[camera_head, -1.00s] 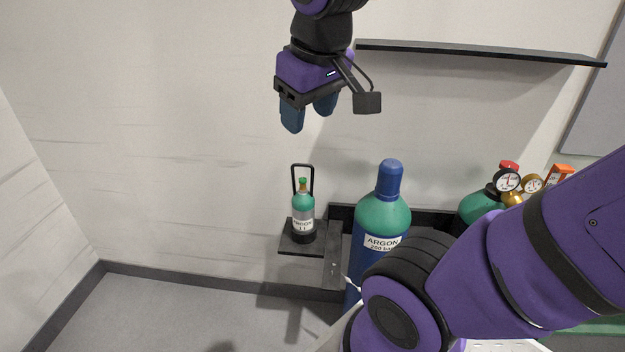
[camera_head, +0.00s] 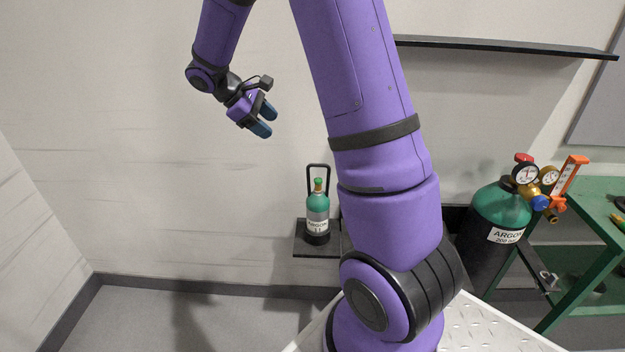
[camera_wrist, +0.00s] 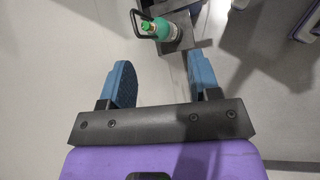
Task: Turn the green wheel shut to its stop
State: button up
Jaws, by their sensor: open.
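A small green-topped bottle (camera_head: 317,208) with an argon label stands upright on a small black wall shelf, and a green cap or wheel (camera_head: 318,184) sits at its top. In the wrist view the bottle (camera_wrist: 162,30) shows beyond and between my fingers, with its green top (camera_wrist: 146,26) towards the left finger. My gripper (camera_head: 268,121) is up and to the left of the bottle, open and empty, well apart from it. In the wrist view its blue fingers (camera_wrist: 165,85) are spread. Whether the green top is a wheel is too small to tell.
A black handle frame (camera_head: 318,166) rises behind the bottle on the shelf (camera_head: 302,249). A large argon cylinder (camera_head: 499,212) with gauges stands at right beside a green bench (camera_head: 600,190). A long black shelf (camera_head: 500,46) is above. The left wall area is clear.

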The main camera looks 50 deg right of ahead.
jog(key=w+d+f+n+g+h, duration=0.1)
jog(key=w+d+f, duration=0.15)
jog(key=f, duration=0.35)
jog(key=w+d+f+n+g+h, duration=0.1)
jog(key=w+d+f, duration=0.15)
jog(key=f, duration=0.25)
jog(key=n+g+h, duration=0.1)
jog(key=n+h, duration=0.1)
jog(key=n, duration=0.1)
send_near(317, 179)
jog(key=x, duration=0.8)
jog(key=shift+s+d+f, duration=0.1)
jog(key=shift+s+d, duration=0.05)
jog(key=shift+m+g, duration=0.3)
jog(key=shift+g, duration=0.1)
jog(key=c, duration=0.9)
